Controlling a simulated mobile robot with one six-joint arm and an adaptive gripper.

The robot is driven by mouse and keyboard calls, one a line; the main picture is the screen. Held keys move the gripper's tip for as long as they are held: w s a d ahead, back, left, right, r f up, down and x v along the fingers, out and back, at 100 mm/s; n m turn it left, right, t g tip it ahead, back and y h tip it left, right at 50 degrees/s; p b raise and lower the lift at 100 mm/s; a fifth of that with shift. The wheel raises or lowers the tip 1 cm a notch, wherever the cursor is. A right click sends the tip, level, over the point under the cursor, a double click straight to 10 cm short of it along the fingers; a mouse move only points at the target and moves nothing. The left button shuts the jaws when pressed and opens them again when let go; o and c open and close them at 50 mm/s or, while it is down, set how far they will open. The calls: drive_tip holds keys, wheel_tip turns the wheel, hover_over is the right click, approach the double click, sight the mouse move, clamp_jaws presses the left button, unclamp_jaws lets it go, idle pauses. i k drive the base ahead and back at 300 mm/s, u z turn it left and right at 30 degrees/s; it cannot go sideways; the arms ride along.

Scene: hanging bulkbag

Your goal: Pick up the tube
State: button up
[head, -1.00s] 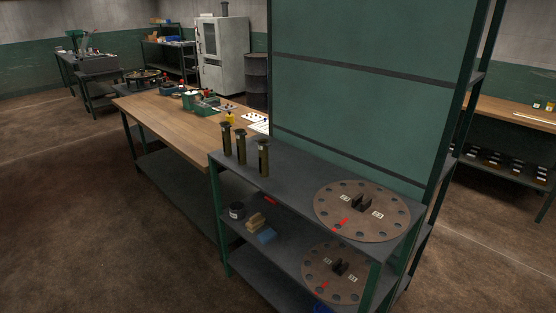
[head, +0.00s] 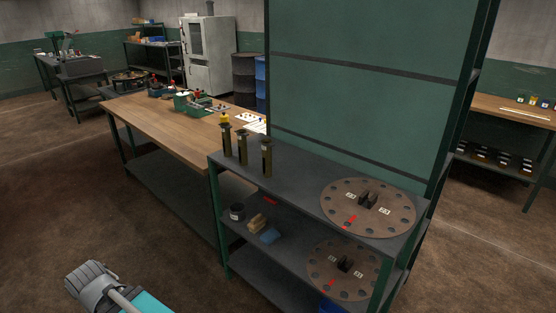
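Three dark olive tubes stand upright in a row on the top shelf of a dark grey rack: the left tube (head: 226,140), the middle tube (head: 242,147) and the right tube (head: 266,156). I cannot tell which one is the task's tube. A grey and teal part of my arm shows at the bottom left, apart from the rack and the tubes. My gripper's fingers are not visible.
A round brown plate with holes (head: 368,206) lies on the top shelf (head: 300,180), right of the tubes. A second plate (head: 343,268) is below. A green panel (head: 365,90) rises behind the shelf. A wooden workbench (head: 165,128) adjoins at left. Floor at left is clear.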

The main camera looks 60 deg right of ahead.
sight(266, 144)
drive_tip(key=z, duration=1.8)
drive_tip(key=k, duration=0.9)
drive_tip(key=z, duration=0.05)
drive_tip(key=i, duration=0.7)
